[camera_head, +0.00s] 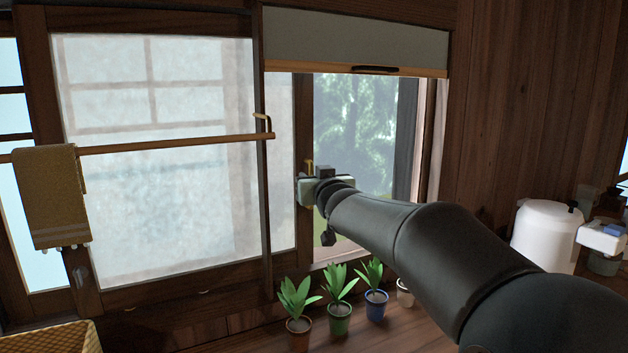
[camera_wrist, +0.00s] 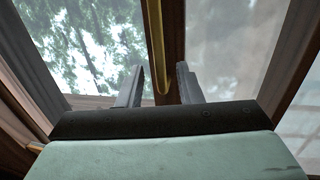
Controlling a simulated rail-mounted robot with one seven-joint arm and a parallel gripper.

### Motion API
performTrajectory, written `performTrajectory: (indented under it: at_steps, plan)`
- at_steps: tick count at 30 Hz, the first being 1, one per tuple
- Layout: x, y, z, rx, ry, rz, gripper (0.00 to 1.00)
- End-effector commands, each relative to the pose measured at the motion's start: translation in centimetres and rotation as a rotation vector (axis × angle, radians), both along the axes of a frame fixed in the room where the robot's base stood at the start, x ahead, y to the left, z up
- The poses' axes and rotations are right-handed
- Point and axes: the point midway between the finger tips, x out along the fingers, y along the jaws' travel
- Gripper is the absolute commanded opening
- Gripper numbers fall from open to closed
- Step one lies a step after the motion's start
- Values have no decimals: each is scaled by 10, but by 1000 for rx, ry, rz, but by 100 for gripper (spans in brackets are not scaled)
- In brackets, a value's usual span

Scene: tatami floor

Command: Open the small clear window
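The small clear window (camera_head: 355,115) is on the right of the window wall, with trees showing through it. It also shows on the left of the wrist view (camera_wrist: 95,45). A slim brass handle (camera_head: 309,165) is upright on its wooden stile. My gripper (camera_head: 308,190) is in front of that stile at handle height. In the wrist view my gripper (camera_wrist: 158,85) has its two fingers apart, with the brass handle (camera_wrist: 156,45) showing between them. I cannot tell whether a finger touches the handle. In the head view my wrist hides the fingertips.
A frosted panel (camera_head: 160,190) stands left, with a wooden rail (camera_head: 180,144) and a hanging towel (camera_head: 50,195) across it. A half-lowered blind (camera_head: 355,38) is above the window. Several potted plants (camera_head: 340,318) stand below. A white pot (camera_head: 547,235) is at the right.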

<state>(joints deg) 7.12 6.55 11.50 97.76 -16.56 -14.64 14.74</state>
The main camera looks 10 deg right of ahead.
Motion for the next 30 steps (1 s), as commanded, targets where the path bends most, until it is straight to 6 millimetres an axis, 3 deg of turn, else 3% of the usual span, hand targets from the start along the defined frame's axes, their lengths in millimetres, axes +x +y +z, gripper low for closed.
performTrajectory:
  at_steps: [7,11,24,30]
  plan:
    - [-2,0,0,0,-1,0,33]
    - [-15,-2,1,-2,-1,-1,33]
    - [-118,-17,2,-2,-3,0,33]
    - [-154,-22,2,0,-2,1,33]
